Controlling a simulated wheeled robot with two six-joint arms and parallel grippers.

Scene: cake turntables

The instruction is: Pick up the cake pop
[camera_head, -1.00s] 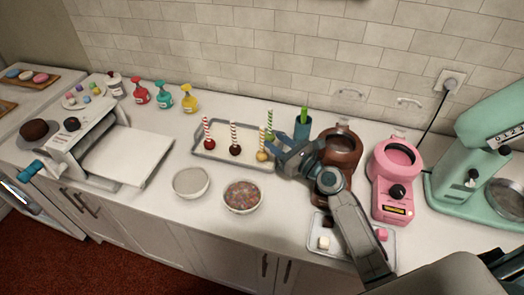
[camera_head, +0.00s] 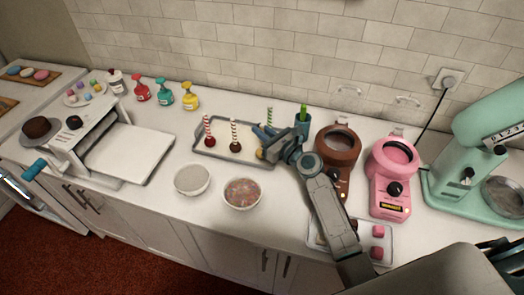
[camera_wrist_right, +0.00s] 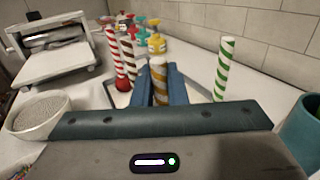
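My right gripper (camera_head: 265,133) is over the right end of a grey-rimmed tray (camera_head: 208,153). In the right wrist view its blue fingers close against both sides of a gold-and-white striped stick (camera_wrist_right: 159,82), the stick of a cake pop. The fingers and wrist hide most of that pop in the head view. A red-striped cake pop (camera_head: 209,140) and a brown-striped one (camera_head: 235,148) stand upright in the tray's left and middle. A green-striped stick (camera_head: 269,117) stands behind my gripper, and in the right wrist view (camera_wrist_right: 223,68) it is apart on the right.
Two bowls, one pale (camera_head: 192,180) and one of sprinkles (camera_head: 242,194), sit in front of the tray. A teal cup (camera_head: 302,123), a brown melter (camera_head: 339,150) and a pink melter (camera_head: 392,180) stand to the right. Coloured bottles (camera_head: 163,97) stand behind left.

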